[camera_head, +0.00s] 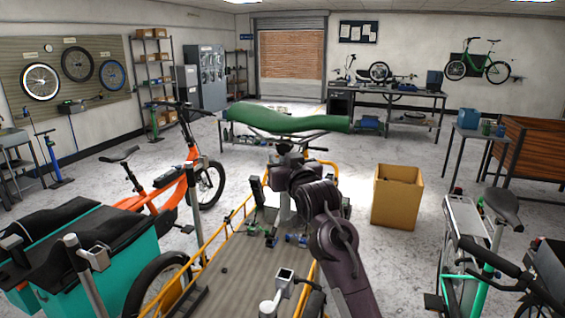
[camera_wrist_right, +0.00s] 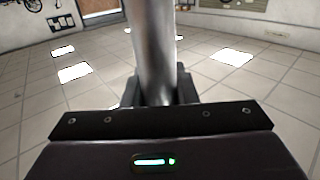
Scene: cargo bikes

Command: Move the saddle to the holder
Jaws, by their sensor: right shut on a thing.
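A long green saddle (camera_head: 280,121) shows at the middle of the head view, raised above the floor, with its mount below it. My right gripper (camera_head: 290,158) is just under the saddle, partly hidden by my arm. In the right wrist view my right gripper (camera_wrist_right: 155,97) is shut around an upright silver post (camera_wrist_right: 151,45), which appears to be the saddle's post. The saddle itself is out of the wrist view. I cannot tell which thing is the holder. My left gripper is not in view.
An orange-framed cargo bike (camera_head: 170,187) stands left, with a teal box (camera_head: 130,245) in front of it. A cardboard box (camera_head: 397,197) stands on the right. A bike with a green frame (camera_head: 485,265) is at lower right. A workbench (camera_head: 400,95) is at the back.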

